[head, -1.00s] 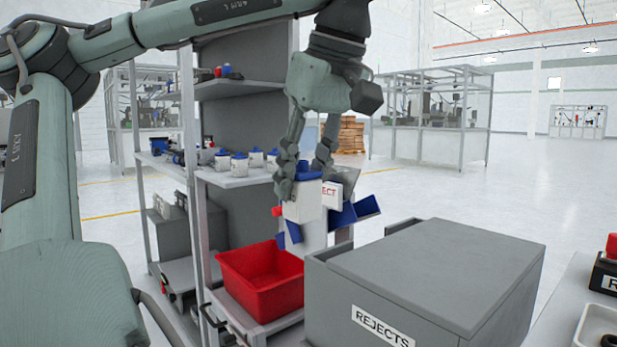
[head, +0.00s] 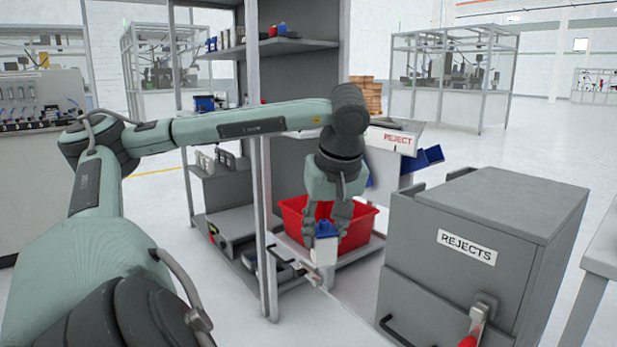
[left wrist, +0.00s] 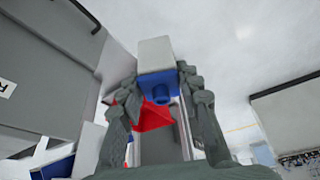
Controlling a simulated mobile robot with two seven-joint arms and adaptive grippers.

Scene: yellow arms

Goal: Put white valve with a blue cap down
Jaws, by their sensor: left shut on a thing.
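The white valve with a blue cap (head: 325,250) is held by my left gripper (head: 326,232), whose fingers close on it from above in the head view. It hangs in front of the red bin (head: 357,234), near the front edge of the low shelf. In the left wrist view the valve's white body (left wrist: 155,52) and blue cap (left wrist: 159,88) sit between the fingertips (left wrist: 155,85). Whether its underside touches anything is not clear. My right gripper is not in view.
A grey cabinet labelled REJECTS (head: 490,225) stands close on the right. A shelf post (head: 264,230) rises left of the gripper. Bare floor lies between shelf and cabinet.

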